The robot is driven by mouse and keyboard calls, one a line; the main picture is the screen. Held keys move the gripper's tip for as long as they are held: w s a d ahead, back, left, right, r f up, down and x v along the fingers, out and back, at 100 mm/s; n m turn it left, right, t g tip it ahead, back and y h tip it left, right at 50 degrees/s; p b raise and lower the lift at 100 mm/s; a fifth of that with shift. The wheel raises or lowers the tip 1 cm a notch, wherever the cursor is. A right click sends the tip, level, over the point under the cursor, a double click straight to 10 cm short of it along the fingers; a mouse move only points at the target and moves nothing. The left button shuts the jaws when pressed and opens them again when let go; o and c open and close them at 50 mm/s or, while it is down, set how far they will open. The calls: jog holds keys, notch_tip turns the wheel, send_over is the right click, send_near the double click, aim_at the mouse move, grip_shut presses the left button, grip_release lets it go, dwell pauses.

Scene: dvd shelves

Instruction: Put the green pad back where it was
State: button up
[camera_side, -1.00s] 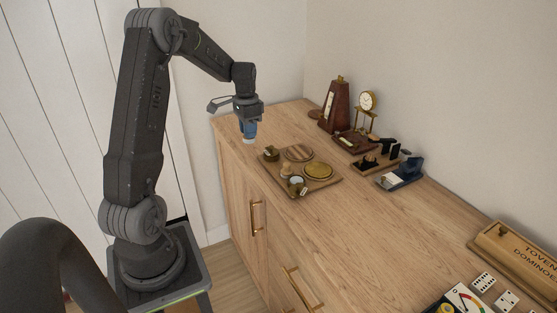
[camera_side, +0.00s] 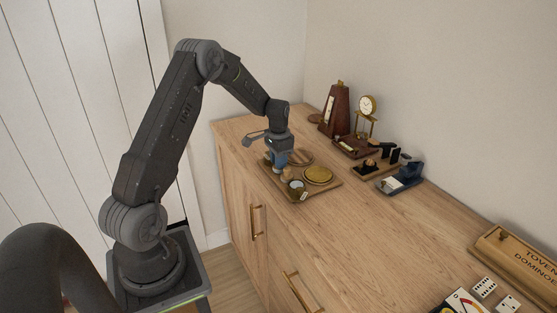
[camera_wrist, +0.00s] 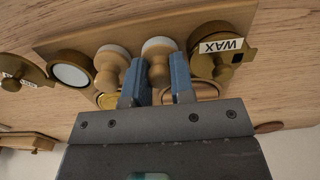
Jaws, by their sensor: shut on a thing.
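My gripper (camera_side: 279,162) is over the back left part of a wooden tray (camera_side: 325,187). In the wrist view its blue fingers (camera_wrist: 158,88) are shut on a wooden-handled dabber (camera_wrist: 159,70) with a pale, round end. I cannot tell whether that end touches the tray. A second, similar dabber (camera_wrist: 110,72) stands beside it; it also shows in the side view (camera_side: 287,174). No plainly green pad shows; the pale ends look whitish grey.
The tray also carries a tin marked WAX (camera_wrist: 215,52), an open tin with a white filling (camera_wrist: 70,75) and a round brass-coloured disc (camera_side: 318,175).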

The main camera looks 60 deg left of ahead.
jog(key=shift+f, duration=0.1)
jog(key=o, duration=0.5)
jog(key=shift+o, duration=0.2)
notch_tip(320, 180, up, 12)
jog(key=s+d+r+t, duration=0.1)
jog(key=s+d+r, duration=0.1)
jog(key=d+r, duration=0.65)
jog(key=s+d+r+t, duration=0.2)
jog(key=s+d+t, duration=0.2)
jog(key=s+d, duration=1.5)
jog(key=shift+s+d+t, duration=0.3)
jog(key=shift+s+d, duration=0.1)
jog(key=shift+d, duration=0.65)
